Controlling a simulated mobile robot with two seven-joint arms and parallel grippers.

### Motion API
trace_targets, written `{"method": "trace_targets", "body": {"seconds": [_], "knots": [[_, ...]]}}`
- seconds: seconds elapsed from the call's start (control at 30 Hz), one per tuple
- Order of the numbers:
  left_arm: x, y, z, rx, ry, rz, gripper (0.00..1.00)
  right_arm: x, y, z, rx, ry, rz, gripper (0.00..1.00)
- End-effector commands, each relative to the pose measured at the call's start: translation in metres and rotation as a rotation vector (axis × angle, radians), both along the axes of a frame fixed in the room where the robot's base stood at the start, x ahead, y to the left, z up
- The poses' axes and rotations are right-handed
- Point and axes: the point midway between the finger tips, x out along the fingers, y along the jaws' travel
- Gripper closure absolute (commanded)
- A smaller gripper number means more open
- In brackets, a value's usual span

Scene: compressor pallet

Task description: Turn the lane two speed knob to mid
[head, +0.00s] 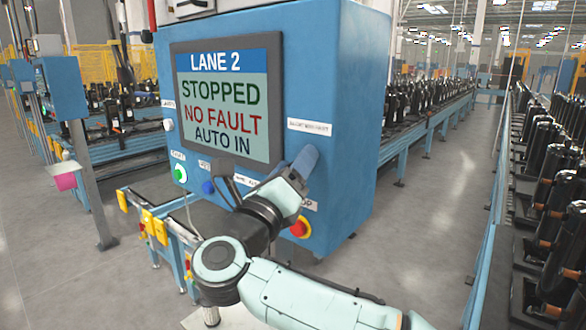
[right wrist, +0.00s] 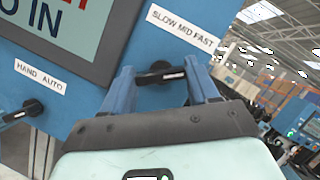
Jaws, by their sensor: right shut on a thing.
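The lane two speed knob (right wrist: 160,73) is a small black knob with a white mark on its right part. It sits below the SLOW MID FAST label (right wrist: 186,30) on the blue panel in the right wrist view. The white mark points toward the right of that picture; I cannot tell its exact setting. My right gripper (right wrist: 161,78) has its two blue fingers on either side of the knob, shut on it. My left gripper is not in view.
The screen (head: 222,106) reads LANE 2, STOPPED, NO FAULT, AUTO IN. A HAND AUTO knob (right wrist: 22,112) lies left of the gripper. A green button (head: 180,173), a blue button (head: 208,187) and a red stop button (head: 300,228) are nearby.

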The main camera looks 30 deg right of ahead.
Motion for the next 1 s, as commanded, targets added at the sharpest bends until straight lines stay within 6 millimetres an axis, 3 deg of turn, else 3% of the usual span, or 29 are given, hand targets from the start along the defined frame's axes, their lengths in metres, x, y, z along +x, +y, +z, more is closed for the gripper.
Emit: {"method": "trace_targets", "body": {"seconds": [0.27,1.0], "knots": [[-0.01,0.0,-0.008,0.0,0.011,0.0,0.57,-0.002,0.0,0.002,-0.089,0.205,0.003,0.71],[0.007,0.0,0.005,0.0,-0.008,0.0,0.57,-0.002,0.0,0.004,-0.319,0.765,0.003,0.71]]}}
